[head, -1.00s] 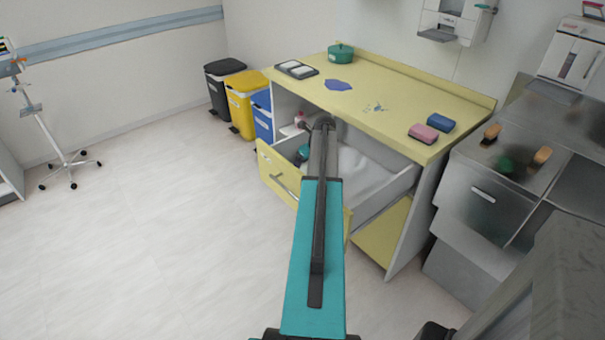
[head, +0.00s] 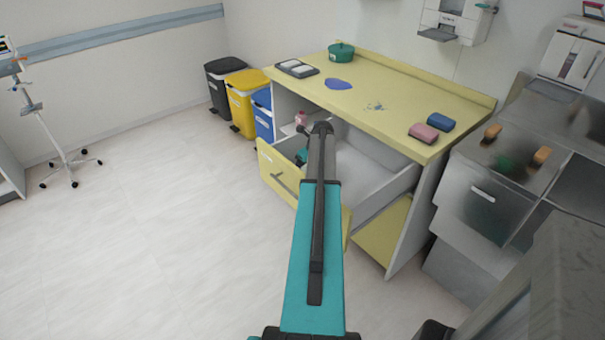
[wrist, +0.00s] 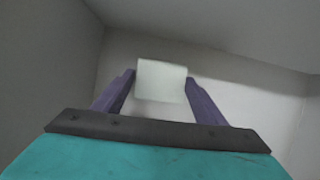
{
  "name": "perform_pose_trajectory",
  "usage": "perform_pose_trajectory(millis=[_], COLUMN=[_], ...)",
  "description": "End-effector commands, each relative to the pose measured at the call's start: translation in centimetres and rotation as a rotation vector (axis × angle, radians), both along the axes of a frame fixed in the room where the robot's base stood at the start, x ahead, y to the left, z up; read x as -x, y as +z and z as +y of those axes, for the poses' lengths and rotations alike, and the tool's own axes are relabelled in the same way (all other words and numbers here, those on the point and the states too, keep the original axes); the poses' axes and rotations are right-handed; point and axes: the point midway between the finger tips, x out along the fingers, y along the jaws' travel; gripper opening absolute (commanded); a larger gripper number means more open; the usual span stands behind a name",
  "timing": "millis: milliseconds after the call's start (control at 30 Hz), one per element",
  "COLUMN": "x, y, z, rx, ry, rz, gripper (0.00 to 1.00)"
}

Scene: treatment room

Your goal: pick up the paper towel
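The paper towel (wrist: 162,80) is a small pale, whitish roll or block in the middle of the wrist view. My gripper (wrist: 160,78) has two purple fingers, spread apart, one on each side of the towel. The towel's side edges are very close to the fingertips; I cannot tell if they touch. In the head view my arm reaches into the open drawer (head: 375,195) of the yellow-topped cabinet.
Drawer walls surround the gripper closely. Bins stand left of the cabinet, including a yellow bin (head: 245,100).

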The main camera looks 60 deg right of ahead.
Motion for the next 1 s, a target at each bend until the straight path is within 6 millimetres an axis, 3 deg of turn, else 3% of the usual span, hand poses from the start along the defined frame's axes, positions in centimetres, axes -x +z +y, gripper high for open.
perform_pose_trajectory(millis=[33,133,567,767,1000], x=[0.0,0.0,0.0,0.1,0.0], y=[0.0,0.0,0.6,2.3,5.7], z=[0.0,0.0,-0.1,-0.1,-0.1], rx=[0.0,0.0,0.001,0.001,0.003], ry=[0.0,0.0,0.0,0.0,-0.002], rz=[0.0,0.0,-0.001,-0.001,-0.001], gripper=[0.56,0.41,0.41,0.41,0.41])
